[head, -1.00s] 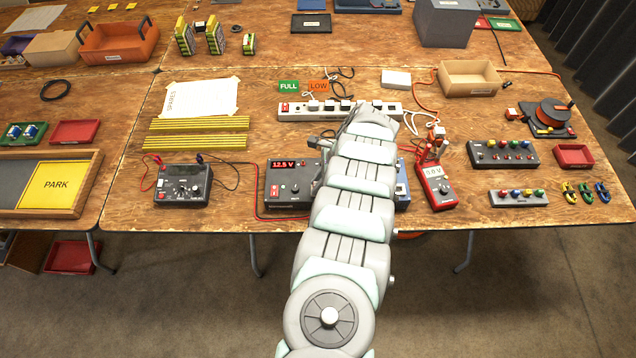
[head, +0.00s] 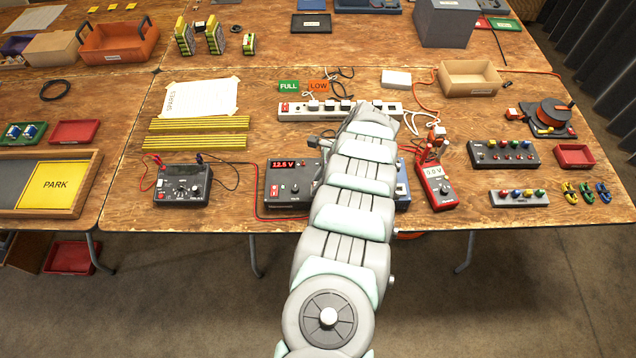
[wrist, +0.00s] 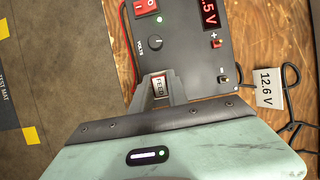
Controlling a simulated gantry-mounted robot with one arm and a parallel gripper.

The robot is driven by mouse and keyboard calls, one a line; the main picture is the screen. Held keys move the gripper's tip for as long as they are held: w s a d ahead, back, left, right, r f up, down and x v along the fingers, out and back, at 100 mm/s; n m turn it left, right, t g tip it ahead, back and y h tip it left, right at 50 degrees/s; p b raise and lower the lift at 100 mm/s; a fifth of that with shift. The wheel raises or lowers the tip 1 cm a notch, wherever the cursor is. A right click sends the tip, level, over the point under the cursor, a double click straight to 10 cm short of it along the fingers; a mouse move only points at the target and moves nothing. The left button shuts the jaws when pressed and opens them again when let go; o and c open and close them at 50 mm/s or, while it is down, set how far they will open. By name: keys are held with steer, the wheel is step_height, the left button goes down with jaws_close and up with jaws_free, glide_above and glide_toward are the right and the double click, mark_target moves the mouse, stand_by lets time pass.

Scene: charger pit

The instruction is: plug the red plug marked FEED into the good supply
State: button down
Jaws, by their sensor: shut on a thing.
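My gripper (wrist: 158,82) is shut on a small plug marked FEED (wrist: 159,87) in the wrist view. Only its white label and a little red edge show between the fingers. It is at the near edge of a dark supply (wrist: 187,62), which has a red switch, a knob, a green light and plus and minus posts. Whether the plug is seated or just in front cannot be told. In the head view this supply (head: 289,188) reads 12.5 V, and my arm hides the gripper and plug. A blue unit (head: 403,190) is partly hidden to its right.
A red wire (wrist: 128,50) runs beside the supply. A tag reading 12.6 V (wrist: 270,88) lies to its right. A second dark supply (head: 182,186) stands left, a red meter (head: 437,188) right, and a power strip (head: 300,111) behind.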

steer(key=c, duration=1.2)
jaws_free()
steer(key=shift+o, duration=0.3)
steer(key=shift+o, duration=1.2)
steer(key=shift+r+p, duration=2)
steer(key=shift+r, duration=1.75)
